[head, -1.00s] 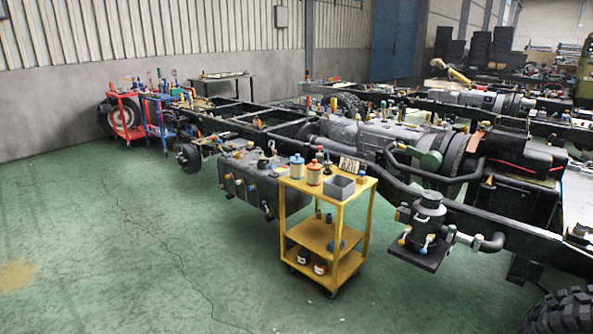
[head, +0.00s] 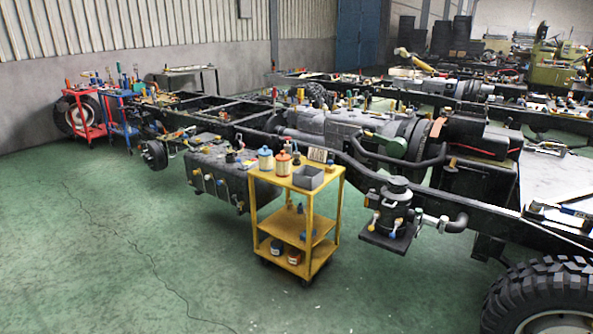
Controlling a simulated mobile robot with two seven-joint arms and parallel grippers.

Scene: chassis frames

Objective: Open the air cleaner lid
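The air cleaner (head: 393,210) is a black upright canister on a dark plate at the side of the truck chassis, right of centre in the head view. Light and yellow-tipped fittings show around the canister, too small to make out clearly. Neither of my grippers is in view, and nothing of mine is near the air cleaner.
A yellow cart (head: 296,215) with bottles and a grey bin stands left of the air cleaner. A large tyre (head: 540,296) is at the lower right. The chassis rail (head: 490,225) runs behind. Green floor (head: 400,300) is open in front and at left.

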